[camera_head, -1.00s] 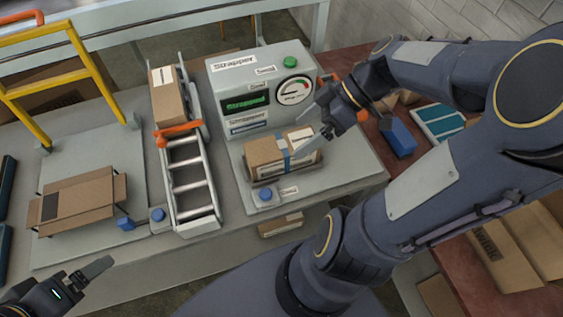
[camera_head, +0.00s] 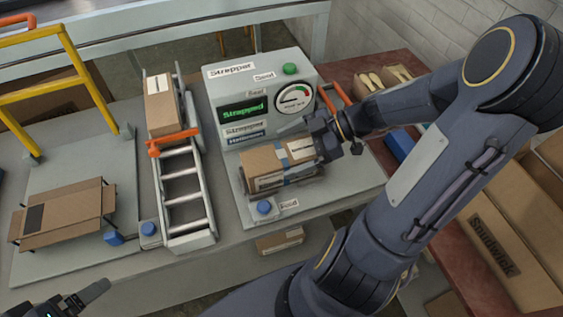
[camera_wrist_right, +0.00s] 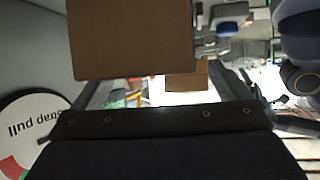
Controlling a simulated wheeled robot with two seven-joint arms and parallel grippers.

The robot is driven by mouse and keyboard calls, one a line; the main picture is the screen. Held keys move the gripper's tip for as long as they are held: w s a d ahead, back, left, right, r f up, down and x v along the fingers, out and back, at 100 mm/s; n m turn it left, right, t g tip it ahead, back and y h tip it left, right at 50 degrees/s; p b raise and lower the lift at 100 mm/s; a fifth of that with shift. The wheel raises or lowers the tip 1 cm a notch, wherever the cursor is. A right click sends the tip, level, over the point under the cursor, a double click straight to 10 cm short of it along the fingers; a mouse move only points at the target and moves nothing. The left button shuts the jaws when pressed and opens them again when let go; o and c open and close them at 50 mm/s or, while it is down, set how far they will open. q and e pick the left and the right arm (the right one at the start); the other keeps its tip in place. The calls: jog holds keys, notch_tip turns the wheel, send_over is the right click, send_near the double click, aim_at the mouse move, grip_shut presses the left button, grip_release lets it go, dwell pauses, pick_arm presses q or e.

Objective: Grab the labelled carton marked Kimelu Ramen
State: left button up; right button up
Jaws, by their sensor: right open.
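A brown carton (camera_head: 268,160) with a blue strap and white labels sits on the strapping machine's grey platform (camera_head: 318,190). Its label text is too small to read. My right gripper (camera_head: 305,150) is at the carton's right end, open, with one finger toward the far side and one toward the near side. In the right wrist view a plain brown carton face (camera_wrist_right: 130,40) lies ahead, between the open fingers; contact cannot be told. My left gripper (camera_head: 95,294) is at the bottom left, partly cut off, away from the cartons.
The strapper housing (camera_head: 250,95) with its gauge stands just behind the carton. A blue button (camera_head: 263,207) is in front. Another carton (camera_head: 162,108) sits on the ladder-like rack to the left. A flat carton (camera_head: 62,215) lies farther left. A carton (camera_head: 280,240) sits below the table edge.

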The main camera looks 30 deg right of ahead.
jog(key=shift+a+f, duration=0.1)
jog(key=shift+a, duration=0.1)
jog(key=c, duration=1.3)
jog(key=shift+o, duration=0.2)
